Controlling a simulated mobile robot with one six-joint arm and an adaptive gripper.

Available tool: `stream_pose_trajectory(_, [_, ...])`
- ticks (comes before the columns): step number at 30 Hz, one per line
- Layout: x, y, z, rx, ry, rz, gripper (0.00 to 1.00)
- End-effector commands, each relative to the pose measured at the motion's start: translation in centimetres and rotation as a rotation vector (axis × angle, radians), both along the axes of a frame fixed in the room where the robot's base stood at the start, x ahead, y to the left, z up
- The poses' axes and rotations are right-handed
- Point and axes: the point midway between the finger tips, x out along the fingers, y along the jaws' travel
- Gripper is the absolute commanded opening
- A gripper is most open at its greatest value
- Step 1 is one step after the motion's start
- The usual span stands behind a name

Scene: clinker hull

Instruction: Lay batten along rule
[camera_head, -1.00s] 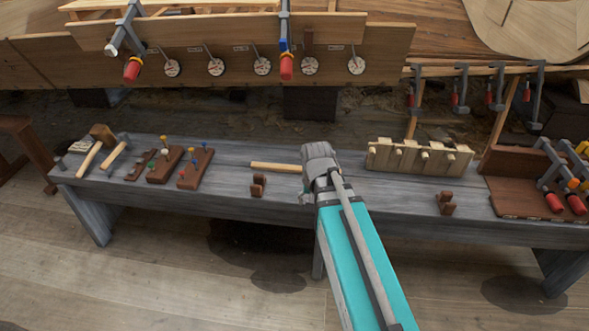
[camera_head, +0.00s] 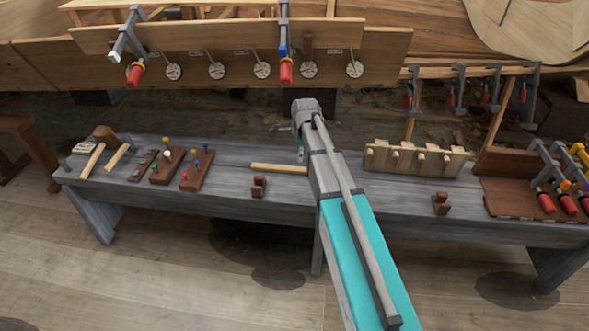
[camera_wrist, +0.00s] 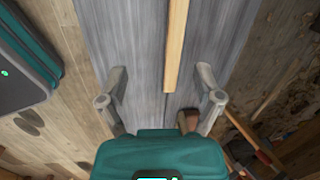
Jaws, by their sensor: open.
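The batten is a pale, thin wooden strip (camera_head: 278,168) lying on the grey bench, its right end running up to my arm, which may hide part of it. In the wrist view the batten (camera_wrist: 176,45) runs from the top edge down to between my fingers, a little right of centre. My gripper (camera_wrist: 160,76) is open and empty above the bench, fingers apart on either side of the strip's near end. In the head view my wrist hides most of the fingers. I cannot make out a rule in either view.
On the grey bench (camera_head: 340,203) stand two small brown notched blocks (camera_head: 259,187) (camera_head: 440,204). A pegged wooden rack (camera_head: 416,160) stands right of my arm. Mallets and peg blocks (camera_head: 197,170) lie left. Clamps crowd the right end. The hull planking (camera_head: 215,50) rises behind.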

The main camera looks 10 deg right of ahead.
Motion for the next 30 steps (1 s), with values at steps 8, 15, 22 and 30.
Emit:
stream_pose_trajectory(8, [2.2, 0.0, 0.5, 0.028, -0.009, -0.157, 0.84])
stream_pose_trajectory(15, [2.1, 0.0, 0.5, 0.029, -0.008, -0.164, 0.84])
stream_pose_trajectory(22, [2.2, 0.0, 0.2, 0.029, -0.008, -0.162, 0.84])
stream_pose_trajectory(30, [2.4, 0.1, -1.4, 0.029, -0.008, -0.161, 0.84])
